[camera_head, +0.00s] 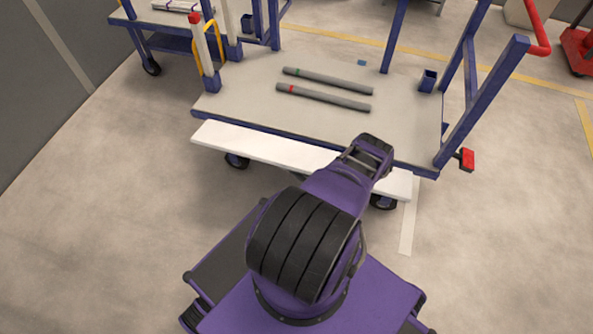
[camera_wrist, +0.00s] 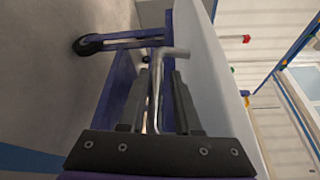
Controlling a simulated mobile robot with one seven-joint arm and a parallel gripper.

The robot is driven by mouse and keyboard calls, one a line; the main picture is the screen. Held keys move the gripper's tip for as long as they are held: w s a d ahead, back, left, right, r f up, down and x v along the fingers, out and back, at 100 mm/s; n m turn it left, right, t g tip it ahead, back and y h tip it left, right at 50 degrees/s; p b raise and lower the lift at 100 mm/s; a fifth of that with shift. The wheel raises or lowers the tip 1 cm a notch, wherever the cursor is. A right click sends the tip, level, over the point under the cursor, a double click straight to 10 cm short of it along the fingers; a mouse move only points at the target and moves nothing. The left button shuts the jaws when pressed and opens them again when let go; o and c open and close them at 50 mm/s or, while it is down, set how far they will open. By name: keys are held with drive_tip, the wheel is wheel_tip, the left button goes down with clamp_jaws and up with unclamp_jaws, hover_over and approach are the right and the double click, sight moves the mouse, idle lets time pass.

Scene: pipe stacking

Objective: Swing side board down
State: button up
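The white side board (camera_head: 255,144) runs along the near long side of the blue cart, just below the edge of its deck. Its right part is partly hidden behind my arm. In the wrist view the board (camera_wrist: 222,85) fills a broad strip to the right of my fingers. My gripper (camera_wrist: 162,85) is open, with one dark finger on each side of a bent silver metal bar (camera_wrist: 157,80). Gaps show beside the bar; whether either finger touches it is unclear. In the head view my fingertips are hidden by my wrist, which is over the cart's near edge.
Two grey pipes, one with a green band (camera_head: 328,79) and one with a red band (camera_head: 323,97), lie on the cart deck (camera_head: 240,105). Blue posts rise at the cart's ends. A second cart stands behind left. Floor at the left is clear.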

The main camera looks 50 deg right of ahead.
drive_tip(key=shift+o, duration=0.8)
drive_tip(key=s+r, duration=0.1)
drive_tip(key=s, duration=1.6)
drive_tip(key=shift+s, duration=0.2)
drive_tip(key=shift+r, duration=0.1)
